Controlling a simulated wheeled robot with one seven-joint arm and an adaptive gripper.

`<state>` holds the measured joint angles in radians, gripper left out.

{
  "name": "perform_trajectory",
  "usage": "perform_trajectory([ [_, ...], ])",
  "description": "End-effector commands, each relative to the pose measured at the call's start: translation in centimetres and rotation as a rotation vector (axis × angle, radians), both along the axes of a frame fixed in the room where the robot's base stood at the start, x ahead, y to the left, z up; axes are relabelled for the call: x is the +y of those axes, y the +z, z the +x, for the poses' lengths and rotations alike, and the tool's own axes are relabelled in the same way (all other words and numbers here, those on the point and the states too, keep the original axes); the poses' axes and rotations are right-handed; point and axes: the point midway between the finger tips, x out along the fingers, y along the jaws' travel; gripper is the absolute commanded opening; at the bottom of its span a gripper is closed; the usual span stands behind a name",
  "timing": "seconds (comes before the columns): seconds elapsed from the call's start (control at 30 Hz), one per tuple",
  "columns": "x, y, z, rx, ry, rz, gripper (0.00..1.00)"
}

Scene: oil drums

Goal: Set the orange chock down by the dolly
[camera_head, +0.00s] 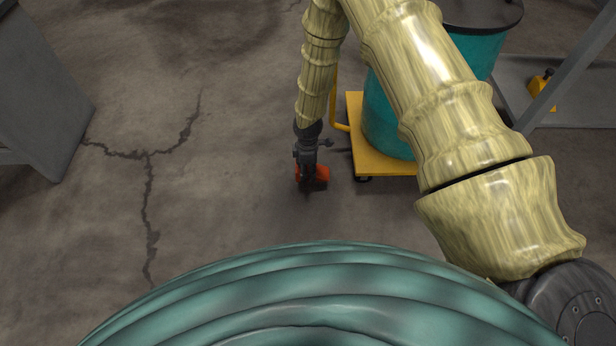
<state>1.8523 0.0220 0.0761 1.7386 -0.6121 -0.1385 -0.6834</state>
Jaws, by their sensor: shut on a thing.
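My gripper (308,174) points down near the middle of the camera_head view. It is shut on the orange chock (321,177), which is small and partly hidden behind the fingers. The chock is close to the floor, just left of the dolly; I cannot tell whether it touches the floor. The yellow dolly (384,165) has a flat deck, dark casters and an upright handle (334,100) on its left side. A teal drum (380,118) stands on the dolly, partly hidden behind my arm.
The cracked concrete floor (220,190) is open to the left of the gripper. A grey cabinet-like block (40,90) stands at the far left. Grey metal framing (575,75) and a small yellow object (541,84) are at the right.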

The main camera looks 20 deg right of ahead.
Motion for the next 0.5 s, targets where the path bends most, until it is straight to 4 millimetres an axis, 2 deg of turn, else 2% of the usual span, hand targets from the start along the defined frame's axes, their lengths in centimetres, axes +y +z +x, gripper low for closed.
perform_trajectory([
  [0.03, 0.0, -1.1, -0.1, 0.001, 0.000, -0.001, 0.24],
  [0.2, 0.0, -3.6, -0.1, 0.002, 0.000, 0.000, 0.24],
  [0.3, 0.0, -4.2, -0.1, 0.001, 0.000, -0.001, 0.24],
  [0.5, 0.0, -4.1, 0.0, 0.001, 0.000, 0.000, 0.24],
])
